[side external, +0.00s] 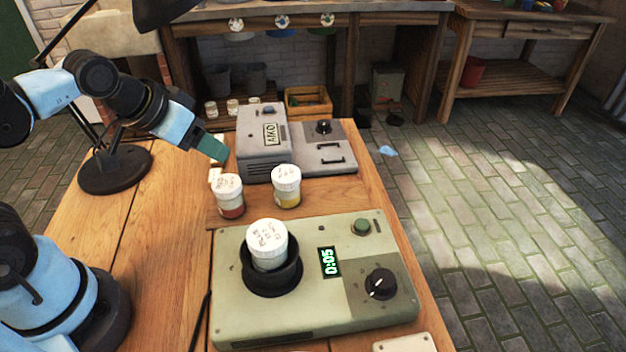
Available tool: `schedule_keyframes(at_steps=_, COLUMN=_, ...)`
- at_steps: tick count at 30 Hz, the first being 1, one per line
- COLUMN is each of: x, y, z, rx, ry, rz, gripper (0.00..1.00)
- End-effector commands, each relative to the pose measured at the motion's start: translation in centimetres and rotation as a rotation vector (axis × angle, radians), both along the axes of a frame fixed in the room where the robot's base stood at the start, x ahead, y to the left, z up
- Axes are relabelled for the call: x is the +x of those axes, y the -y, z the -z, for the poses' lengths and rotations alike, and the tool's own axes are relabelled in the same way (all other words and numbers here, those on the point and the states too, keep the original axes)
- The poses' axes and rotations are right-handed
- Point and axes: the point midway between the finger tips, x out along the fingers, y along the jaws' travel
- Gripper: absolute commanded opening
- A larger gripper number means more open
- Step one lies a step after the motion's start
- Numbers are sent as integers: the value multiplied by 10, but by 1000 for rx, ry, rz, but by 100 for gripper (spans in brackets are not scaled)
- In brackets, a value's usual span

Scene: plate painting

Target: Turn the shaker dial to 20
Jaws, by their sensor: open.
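The shaker (230,309) is a pale green box at the front of the wooden table. Its black dial (380,283) with a white pointer line is at the right of its top. The pointer is turned toward the lower left of the picture. The display (330,262) reads 0:05 in green. A green button (361,227) is above the dial. A white-capped jar (267,243) stands in the shaker's black cup (272,281). My gripper (213,148) is raised behind and left of the shaker, well away from the dial, and holds nothing visible. Its fingers overlap in this view.
Jars with red (231,198) and yellow (287,188) contents stand behind the shaker. A grey machine (264,146) with a black knob is farther back. A black lamp base (115,170) stands at left. A pale plate (405,343) lies at the front edge. Space above the dial is clear.

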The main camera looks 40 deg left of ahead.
Motion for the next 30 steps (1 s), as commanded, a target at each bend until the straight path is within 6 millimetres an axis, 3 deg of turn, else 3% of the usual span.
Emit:
schedule_keyframes(at_steps=5, x=19, y=40, z=-22, rx=-67, ry=-91, rz=6, gripper=63)
schedule_keyframes(at_steps=16, x=48, y=169, z=-51, rx=-145, ry=-365, rz=-46, gripper=63)
schedule_keyframes(at_steps=24, x=35, y=273, z=-49, rx=-101, ry=-530, rz=-118, gripper=63)
schedule_keyframes(at_steps=30, x=17, y=320, z=-41, rx=-57, ry=-591, rz=-168, gripper=63)
